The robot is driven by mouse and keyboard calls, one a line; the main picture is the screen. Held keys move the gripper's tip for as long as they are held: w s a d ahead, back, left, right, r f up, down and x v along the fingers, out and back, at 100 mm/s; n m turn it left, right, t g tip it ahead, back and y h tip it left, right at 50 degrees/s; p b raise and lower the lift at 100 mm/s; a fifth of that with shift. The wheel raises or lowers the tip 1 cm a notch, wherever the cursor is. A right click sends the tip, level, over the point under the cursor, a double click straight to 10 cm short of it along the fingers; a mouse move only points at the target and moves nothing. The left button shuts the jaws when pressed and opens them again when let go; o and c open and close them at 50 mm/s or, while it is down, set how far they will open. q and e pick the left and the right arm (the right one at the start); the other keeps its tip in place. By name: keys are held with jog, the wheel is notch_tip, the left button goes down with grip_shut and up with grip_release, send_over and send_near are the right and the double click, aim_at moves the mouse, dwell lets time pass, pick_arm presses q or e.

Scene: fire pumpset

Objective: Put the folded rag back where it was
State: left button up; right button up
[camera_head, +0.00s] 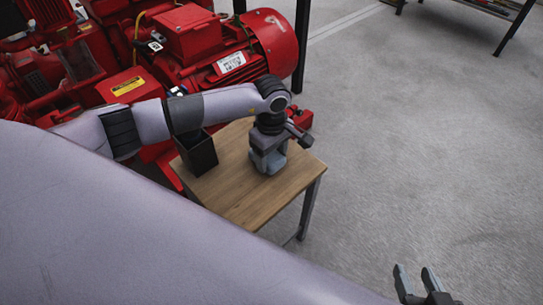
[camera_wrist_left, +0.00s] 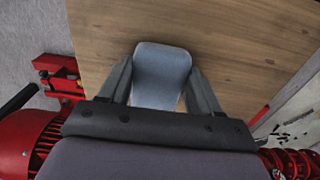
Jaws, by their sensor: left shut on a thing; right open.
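The folded rag (camera_wrist_left: 162,72) is a flat, blue-grey pad with rounded corners. In the left wrist view it sits between the two fingers of my left gripper, which is shut on it, above the wooden tabletop (camera_wrist_left: 230,45). In the head view my left gripper (camera_head: 268,160) points down over the right part of the small wooden table (camera_head: 245,205), and the rag is mostly hidden there by the gripper. I cannot tell whether the rag touches the table. My right gripper (camera_head: 415,275) is open and empty at the lower right, over the floor.
A black open-topped bin (camera_head: 197,155) stands on the table's left part. Red pump machinery (camera_head: 225,55) stands close behind and left of the table. The table's front part is bare. The grey floor (camera_head: 430,130) to the right is clear. Another table stands at the top right.

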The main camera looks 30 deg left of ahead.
pick_arm(q)
jog(key=shift+f, duration=0.2)
jog(key=o, duration=0.8)
jog(key=shift+o, duration=0.2)
jog(key=shift+r, duration=0.15)
